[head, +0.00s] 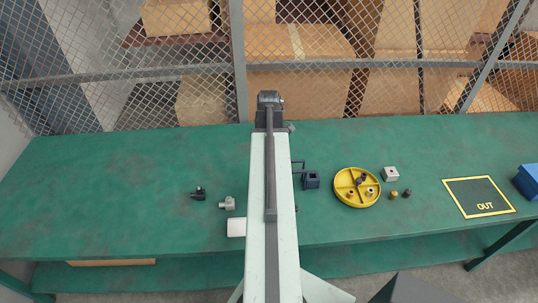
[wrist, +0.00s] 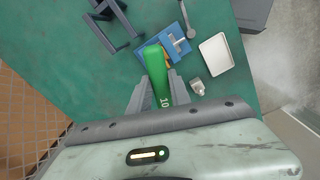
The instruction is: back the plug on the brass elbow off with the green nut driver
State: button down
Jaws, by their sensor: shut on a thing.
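In the wrist view my gripper (wrist: 155,92) is shut on the green nut driver (wrist: 156,68), whose handle bears the number 10. The driver's far end lies over a blue fixture (wrist: 148,53). A small patch of brass (wrist: 167,60) shows beside the driver, apparently the brass elbow, mostly hidden. I cannot tell whether the driver sits on the plug, as its tip is hidden. A pale grey T-shaped part (wrist: 179,40) stands on the fixture. In the head view my arm covers the fixture and the gripper.
A dark frame (head: 311,179) stands right of my arm. Right are a yellow round tray (head: 345,195) with small parts, and the OUT mat (head: 478,195). Mesh fence stands behind the green bench (head: 120,180).

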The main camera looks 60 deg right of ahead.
jog(key=shift+r, duration=0.1)
jog(key=shift+r+p, duration=0.75)
jog(key=shift+p, duration=0.1)
notch_tip(320, 180, up, 7)
jog(key=p, duration=0.7)
jog(key=shift+f, duration=0.1)
